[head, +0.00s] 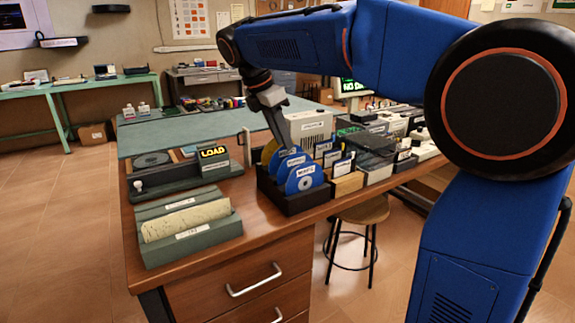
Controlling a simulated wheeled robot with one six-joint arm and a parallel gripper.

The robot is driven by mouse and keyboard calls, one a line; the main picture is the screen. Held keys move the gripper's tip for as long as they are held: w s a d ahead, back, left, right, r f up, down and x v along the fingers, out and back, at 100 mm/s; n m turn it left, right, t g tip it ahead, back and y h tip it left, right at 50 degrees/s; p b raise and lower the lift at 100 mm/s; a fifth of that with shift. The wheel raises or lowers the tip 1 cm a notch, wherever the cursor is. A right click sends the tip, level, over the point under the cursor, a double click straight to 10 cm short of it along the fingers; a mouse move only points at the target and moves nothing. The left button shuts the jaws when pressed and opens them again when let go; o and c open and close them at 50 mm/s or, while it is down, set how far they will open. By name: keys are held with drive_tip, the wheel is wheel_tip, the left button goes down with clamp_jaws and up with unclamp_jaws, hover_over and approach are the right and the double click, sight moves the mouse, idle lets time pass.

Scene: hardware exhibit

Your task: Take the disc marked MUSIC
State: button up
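A dark rack (296,203) near the front edge of the wooden desk holds upright discs in a row. The front blue disc (305,184) bears a white label that looks like MUSIC, but the print is too small to be sure. A second blue disc (283,168) with a white label stands behind it, and a yellow disc (269,151) stands farther back. My gripper (282,138) points down over the back part of the rack, close to the discs behind the front one. Whether it touches a disc, and its finger opening, cannot be made out.
A player with a LOAD display (213,155) stands left of the rack. A green holder with a cream card (187,222) stands at the front left. Small boxes (347,184) and devices crowd the right side. A stool (362,211) stands beside the desk.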

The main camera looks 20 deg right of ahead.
drive_tip(key=x, duration=0.4)
drive_tip(key=shift+f, duration=0.3)
drive_tip(key=shift+c, duration=0.7)
clamp_jaws()
